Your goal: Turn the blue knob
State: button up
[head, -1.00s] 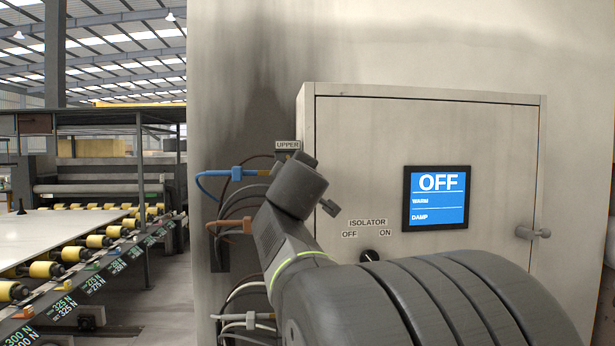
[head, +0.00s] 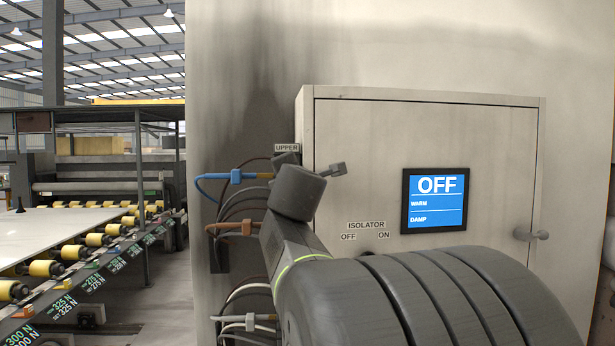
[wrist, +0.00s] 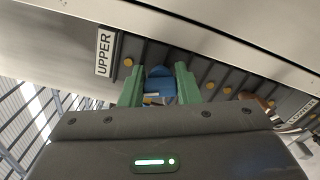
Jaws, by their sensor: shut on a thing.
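The blue knob (wrist: 160,84) shows in the wrist view between the two green fingers of my gripper (wrist: 159,72). The fingers are shut on it, one on each side. It sits on a dark strip near the "UPPER" label (wrist: 104,53). In the head view my wrist stands in front of the cabinet's left edge, just below the "UPPER" label (head: 287,148), and hides my fingertips and the knob.
In the head view a blue cable connector (head: 236,176) and an orange one (head: 236,228) are left of my wrist, among several cables. The grey cabinet (head: 370,130) has an "OFF" screen (head: 435,199). A roller conveyor (head: 100,237) lies at left.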

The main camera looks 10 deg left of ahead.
jog(key=n, duration=0.3)
jog(key=shift+n, duration=0.3)
jog(key=shift+a+n+p, duration=0.1)
jog(key=shift+n+p, duration=0.3)
jog(key=shift+n, duration=1.2)
jog(key=o, duration=0.7)
jog(key=shift+s+r, duration=0.1)
jog(key=shift+s, duration=0.05)
